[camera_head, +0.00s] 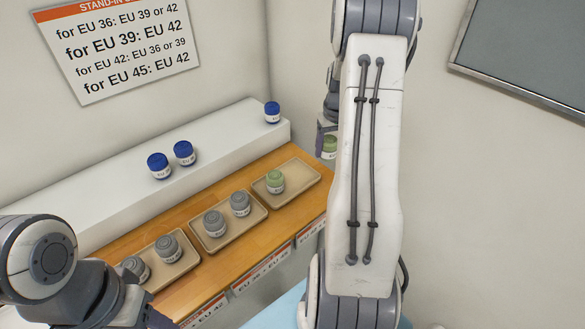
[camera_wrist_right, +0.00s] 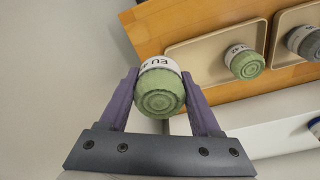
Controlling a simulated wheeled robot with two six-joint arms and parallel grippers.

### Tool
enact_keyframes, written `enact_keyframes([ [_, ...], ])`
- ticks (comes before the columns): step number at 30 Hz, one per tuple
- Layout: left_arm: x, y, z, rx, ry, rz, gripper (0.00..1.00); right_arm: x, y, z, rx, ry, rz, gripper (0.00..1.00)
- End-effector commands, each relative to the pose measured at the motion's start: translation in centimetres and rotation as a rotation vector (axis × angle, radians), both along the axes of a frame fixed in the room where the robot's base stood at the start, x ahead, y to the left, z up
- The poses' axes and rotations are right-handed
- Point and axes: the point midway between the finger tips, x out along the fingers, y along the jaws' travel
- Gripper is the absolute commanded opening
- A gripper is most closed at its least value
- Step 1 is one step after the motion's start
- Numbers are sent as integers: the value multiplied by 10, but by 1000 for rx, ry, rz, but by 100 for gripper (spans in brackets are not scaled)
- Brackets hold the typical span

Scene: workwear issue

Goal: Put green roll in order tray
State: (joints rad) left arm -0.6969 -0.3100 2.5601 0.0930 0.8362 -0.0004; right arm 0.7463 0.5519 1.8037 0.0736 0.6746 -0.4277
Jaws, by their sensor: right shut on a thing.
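A green roll (camera_head: 329,147) with a white label is held up beyond the right end of the wooden counter, partly hidden by my arm. It also shows in the right wrist view (camera_wrist_right: 160,95), between the purple fingers of my right gripper (camera_wrist_right: 160,104), which is shut on it. In the head view the right gripper (camera_head: 326,138) is mostly hidden. Another green roll (camera_head: 276,181) stands in the rightmost beige tray (camera_head: 301,172), which has bare room beside it. Which tray is the order tray cannot be told. My left arm shows at bottom left without its fingertips.
The middle tray (camera_head: 225,237) holds two grey rolls (camera_head: 214,223); the left tray (camera_head: 183,267) also holds grey rolls. Blue rolls (camera_head: 159,165) stand on the white ledge (camera_head: 220,145) behind. A stand-in sign (camera_head: 118,45) hangs on the wall.

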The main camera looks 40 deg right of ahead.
Motion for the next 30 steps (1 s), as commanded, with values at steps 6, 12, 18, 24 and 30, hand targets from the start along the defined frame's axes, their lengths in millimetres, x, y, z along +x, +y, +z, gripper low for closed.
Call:
enact_keyframes([
  [6, 0, 0, 18, 0, 0, 0, 50, 38, 33, -29, 2, 4, 4, 9],
  [12, 0, 0, 27, 0, 0, 0, 50, 66, 54, -50, 1, 2, 1, 9],
  [18, 0, 0, 31, 0, 0, 0, 50, 73, 61, -63, 1, 3, -1, 9],
  [24, 0, 0, 42, 0, 0, 1, 50, 73, 62, -91, 2, 3, 0, 9],
  [30, 0, 0, 41, 0, 0, 1, 50, 74, 61, -98, 0, 0, 0, 9],
])
